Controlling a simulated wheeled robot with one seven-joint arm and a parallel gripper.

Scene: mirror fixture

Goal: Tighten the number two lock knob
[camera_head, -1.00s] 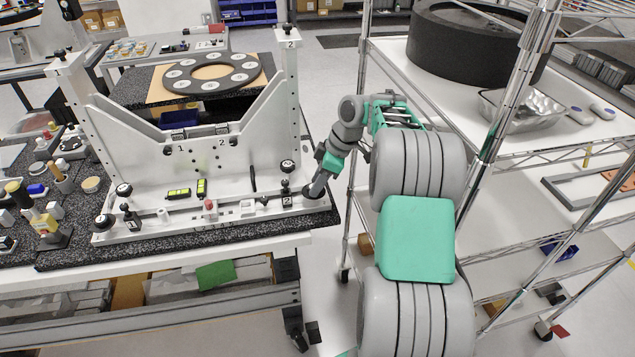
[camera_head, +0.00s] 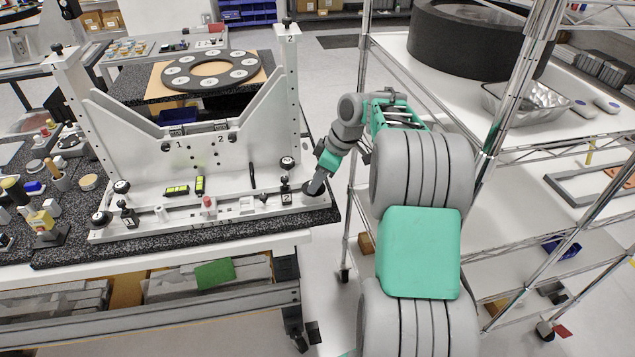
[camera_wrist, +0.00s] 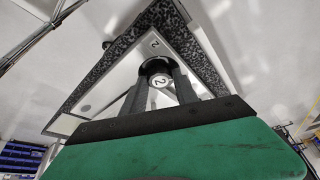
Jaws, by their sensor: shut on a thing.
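The knob stands on the white base plate beside a printed 2. Whether it is turned tight cannot be told.
A black-topped post marked 2 (camera_head: 286,188) stands just left of my gripper. Other black knobs (camera_head: 121,186) sit at the fixture's left end. A wire rack (camera_head: 480,160) stands close on the right. The granite slab's edge is just beyond the gripper.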

